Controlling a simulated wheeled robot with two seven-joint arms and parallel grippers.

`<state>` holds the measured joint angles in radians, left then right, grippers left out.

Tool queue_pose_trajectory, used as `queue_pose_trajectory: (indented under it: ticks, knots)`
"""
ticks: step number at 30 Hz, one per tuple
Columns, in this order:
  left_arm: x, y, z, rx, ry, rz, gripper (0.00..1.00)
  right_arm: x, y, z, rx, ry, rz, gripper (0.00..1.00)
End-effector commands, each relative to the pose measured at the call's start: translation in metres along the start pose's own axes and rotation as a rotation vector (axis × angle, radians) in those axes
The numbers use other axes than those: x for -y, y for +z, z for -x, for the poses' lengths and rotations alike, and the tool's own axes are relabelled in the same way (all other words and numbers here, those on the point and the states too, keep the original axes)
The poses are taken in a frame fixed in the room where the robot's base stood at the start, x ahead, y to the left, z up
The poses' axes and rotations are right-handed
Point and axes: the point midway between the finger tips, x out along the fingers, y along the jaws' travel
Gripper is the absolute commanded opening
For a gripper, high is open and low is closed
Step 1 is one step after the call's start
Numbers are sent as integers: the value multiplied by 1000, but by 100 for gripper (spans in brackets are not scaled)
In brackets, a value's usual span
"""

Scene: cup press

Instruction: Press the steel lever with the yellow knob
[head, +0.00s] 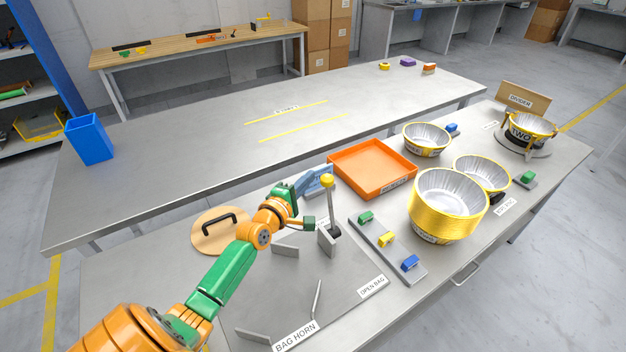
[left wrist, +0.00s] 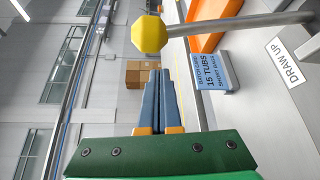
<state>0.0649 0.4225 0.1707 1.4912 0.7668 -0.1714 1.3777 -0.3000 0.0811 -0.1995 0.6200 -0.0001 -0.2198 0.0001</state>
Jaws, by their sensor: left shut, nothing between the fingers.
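The steel lever (head: 334,212) stands up from a grey block (head: 327,239) on the near bench, with its yellow knob (head: 327,181) at the top. My left gripper (head: 318,177) is shut and empty, close beside the knob on its left in the head view. In the left wrist view, the yellow knob (left wrist: 149,34) shows just above the blue fingertips (left wrist: 160,74), and the steel rod (left wrist: 240,22) runs off to the right. I cannot tell whether the fingers touch the knob. My right gripper is not in view.
An orange tray (head: 345,157) lies behind the lever. A plate with coloured blocks (head: 386,240) is at its right, then stacked foil tubs (head: 447,205). Upright grey plates (head: 317,300) stand in front. The far bench is mostly clear.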

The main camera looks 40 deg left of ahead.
Motion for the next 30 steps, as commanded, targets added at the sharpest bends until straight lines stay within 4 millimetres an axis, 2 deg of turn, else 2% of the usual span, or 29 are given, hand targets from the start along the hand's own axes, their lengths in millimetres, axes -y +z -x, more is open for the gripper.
queue_pose_trajectory:
  ticks: [1, 6, 30]
  knots:
    - [-9, 8, 4, 0, -1, 3, 0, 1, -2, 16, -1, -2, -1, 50]
    - [-5, 21, 8, 0, 1, 1, 0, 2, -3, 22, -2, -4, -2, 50]
    - [-5, 26, 11, -1, 38, -65, 0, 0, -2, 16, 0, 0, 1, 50]
